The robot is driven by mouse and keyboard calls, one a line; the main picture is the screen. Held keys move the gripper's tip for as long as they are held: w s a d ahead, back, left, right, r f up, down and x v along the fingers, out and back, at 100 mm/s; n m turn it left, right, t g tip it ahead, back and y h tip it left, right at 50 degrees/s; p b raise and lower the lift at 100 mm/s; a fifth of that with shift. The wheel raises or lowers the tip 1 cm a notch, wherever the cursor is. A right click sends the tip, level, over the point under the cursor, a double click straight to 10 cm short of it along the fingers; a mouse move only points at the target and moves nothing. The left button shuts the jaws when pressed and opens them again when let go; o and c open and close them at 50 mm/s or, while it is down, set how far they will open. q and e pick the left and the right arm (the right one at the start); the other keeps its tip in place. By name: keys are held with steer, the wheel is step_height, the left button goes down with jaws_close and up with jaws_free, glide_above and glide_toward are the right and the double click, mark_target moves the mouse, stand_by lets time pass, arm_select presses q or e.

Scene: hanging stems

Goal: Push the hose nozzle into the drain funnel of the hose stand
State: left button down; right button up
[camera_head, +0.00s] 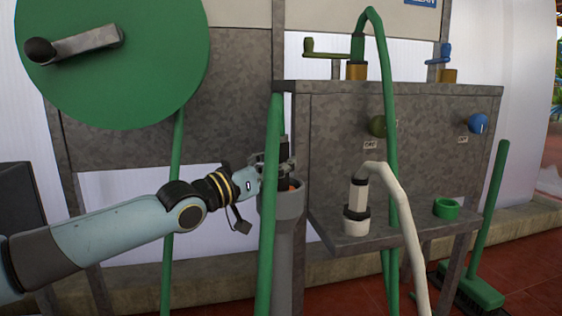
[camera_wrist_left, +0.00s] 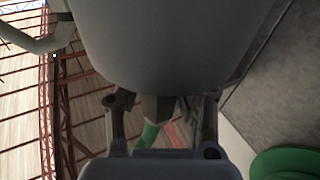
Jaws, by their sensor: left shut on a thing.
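The hose nozzle (camera_head: 284,151) is a dark, upright piece above the grey drain funnel (camera_head: 286,212). My left gripper (camera_head: 284,168) is shut on the nozzle, just over the funnel's mouth. An orange part shows at the mouth; the rim and gripper hide how deep the nozzle's lower end sits. A green hose (camera_head: 269,215) hangs in front of the funnel and partly covers it. In the left wrist view, the funnel's grey wall (camera_wrist_left: 155,45) fills the top, and the nozzle (camera_wrist_left: 157,108) shows between my fingers. My right gripper is in neither view.
Right of the funnel, a metal shelf (camera_head: 400,222) holds a white nozzle (camera_head: 358,195) with its hose and a green ring (camera_head: 446,208). A green reel (camera_head: 120,90) is at upper left. A green broom (camera_head: 485,250) leans at right.

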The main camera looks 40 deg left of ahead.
arm_select(q)
steer(key=shift+f, duration=0.45)
steer(key=shift+f+b, duration=0.3)
steer(key=shift+b, duration=0.15)
stand_by(0.4)
steer(key=c, duration=0.8)
jaws_free()
steer(key=shift+c, duration=0.2)
steer(key=v, duration=1.2)
steer(key=shift+f, duration=0.1)
